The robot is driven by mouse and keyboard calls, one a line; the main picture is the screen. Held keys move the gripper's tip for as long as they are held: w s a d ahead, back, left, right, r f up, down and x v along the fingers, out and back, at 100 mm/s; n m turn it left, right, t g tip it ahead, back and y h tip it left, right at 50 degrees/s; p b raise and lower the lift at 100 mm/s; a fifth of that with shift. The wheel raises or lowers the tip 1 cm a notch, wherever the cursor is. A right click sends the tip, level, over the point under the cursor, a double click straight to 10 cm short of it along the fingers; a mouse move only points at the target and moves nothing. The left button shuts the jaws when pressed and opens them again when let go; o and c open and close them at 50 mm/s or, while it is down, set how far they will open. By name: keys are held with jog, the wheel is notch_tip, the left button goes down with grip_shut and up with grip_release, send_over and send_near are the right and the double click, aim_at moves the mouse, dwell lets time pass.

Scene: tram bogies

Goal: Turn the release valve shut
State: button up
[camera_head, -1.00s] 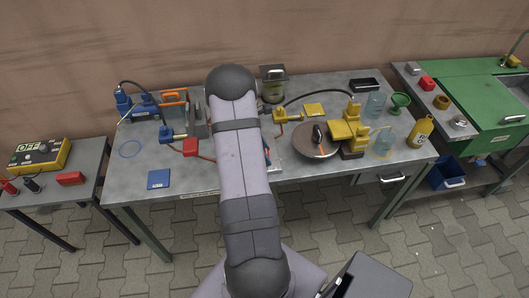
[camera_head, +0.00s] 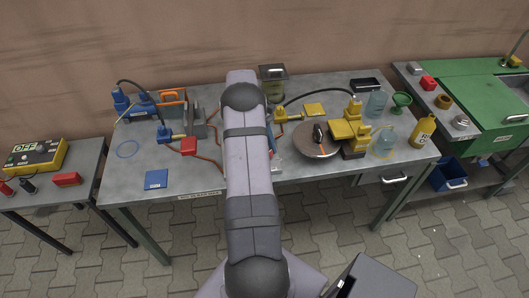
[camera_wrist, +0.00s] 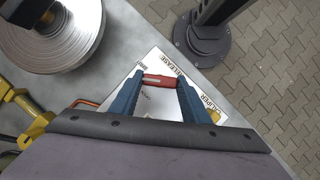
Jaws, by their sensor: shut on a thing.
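The release valve's red handle (camera_wrist: 159,80) lies across a white plate (camera_wrist: 148,108) printed with "RELEASE" and "CALIPER" in the wrist view. My gripper (camera_wrist: 160,84) has its two blue fingers at either end of the red handle, shut on it. The valve's body under the handle is hidden. In the head view my arm covers the valve and most of the gripper; a bit of blue finger and the plate's pale edge (camera_head: 276,165) show to the arm's right.
A grey disc (camera_head: 316,140) with a clamp, also in the wrist view (camera_wrist: 70,42), lies right of the plate in the head view. Yellow fittings (camera_head: 352,130), jars and a yellow bottle (camera_head: 421,132) stand further right.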

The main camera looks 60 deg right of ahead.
jog(key=m, duration=0.1)
jog(key=m+y, duration=0.1)
jog(key=m, duration=0.1)
jog(key=shift+d+m+t+b, duration=0.2)
jog(key=shift+m+t+b, duration=0.1)
jog(key=shift+t+b, duration=0.1)
jog(key=shift+s+m+t+y, duration=0.1)
jog(key=shift+m+t+y, duration=0.4)
jog(key=shift+m, duration=1.2)
jog(key=o, duration=1)
jog(key=shift+o, duration=0.2)
jog(key=shift+d+r+b, duration=0.1)
jog(key=shift+r+b, duration=0.05)
jog(key=shift+b, duration=0.15)
jog(key=v, duration=0.7)
jog(key=shift+d+p, duration=0.1)
jog(key=shift+p, duration=0.2)
